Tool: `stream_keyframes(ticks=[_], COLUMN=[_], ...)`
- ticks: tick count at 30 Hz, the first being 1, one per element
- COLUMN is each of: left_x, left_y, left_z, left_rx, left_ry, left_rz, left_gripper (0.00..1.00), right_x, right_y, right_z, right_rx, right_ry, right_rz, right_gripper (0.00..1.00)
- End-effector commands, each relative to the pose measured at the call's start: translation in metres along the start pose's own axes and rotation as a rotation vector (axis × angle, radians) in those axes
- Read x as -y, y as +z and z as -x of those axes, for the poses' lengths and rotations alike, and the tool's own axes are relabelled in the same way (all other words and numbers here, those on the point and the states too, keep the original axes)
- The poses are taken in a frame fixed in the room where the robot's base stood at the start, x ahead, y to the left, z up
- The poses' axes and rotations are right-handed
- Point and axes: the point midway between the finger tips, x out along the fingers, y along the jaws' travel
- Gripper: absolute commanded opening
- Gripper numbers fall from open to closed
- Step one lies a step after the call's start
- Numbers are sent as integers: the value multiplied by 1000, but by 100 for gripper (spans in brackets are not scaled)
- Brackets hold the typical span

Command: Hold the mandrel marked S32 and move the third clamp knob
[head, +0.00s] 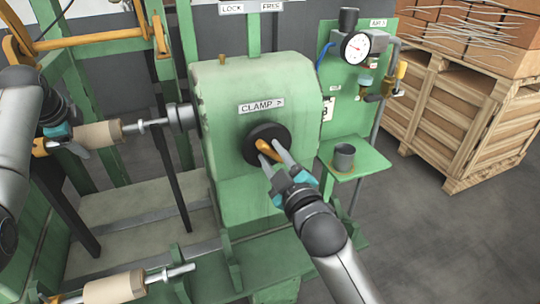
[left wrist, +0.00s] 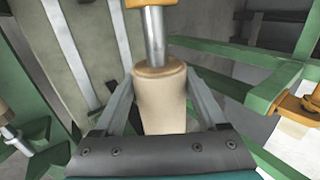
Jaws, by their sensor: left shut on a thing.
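A mandrel with a tan sleeve (head: 100,135) lies level at the left of the green machine, its metal shaft pointing at the machine's spindle (head: 182,116). My left gripper (head: 76,143) is shut on it. In the left wrist view the sleeve (left wrist: 160,102) sits between both fingers; no S32 mark is readable. The clamp knob is an orange handle (head: 266,147) on a black disc (head: 252,135), under a "CLAMP >" label (head: 262,105). My right gripper (head: 274,150) is at the knob with a finger on either side; whether they press on it cannot be told.
A second tan-sleeved mandrel (head: 115,288) lies at the lower left. A green panel with a gauge (head: 355,48) stands right of the machine, above a green shelf (head: 370,158) with a grey cup (head: 344,157). A wooden crate (head: 460,130) stands at right; floor before it is clear.

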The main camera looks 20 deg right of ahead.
Motion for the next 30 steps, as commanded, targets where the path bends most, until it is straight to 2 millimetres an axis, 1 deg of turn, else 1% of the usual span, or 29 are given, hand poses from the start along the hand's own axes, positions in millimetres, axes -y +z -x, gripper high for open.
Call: stream_keyframes(ticks=[1,9,10,19,24,30], left_x=[-4,-4,-4,-4,-4,-4], left_y=[-9,-9,-9,-9,-9,-9], left_z=[-3,-3,-3,-3,-3,-3], left_rx=[-17,-17,-17,-17,-17,-17], left_ry=[11,11,11,11,11,11], left_rz=[-3,-3,-3,-3,-3,-3], left_gripper=[0,0,0,0,0,0], right_x=[0,0,0,1,1,2], right_y=[0,0,0,0,0,1], right_z=[0,0,0,0,0,0], right_rx=[0,0,0,1,1,2], right_ry=[0,-1,-1,-3,-3,-4], right_rz=[0,-1,-1,-2,-65,-61], right_gripper=[32,2,0,0,0,0])
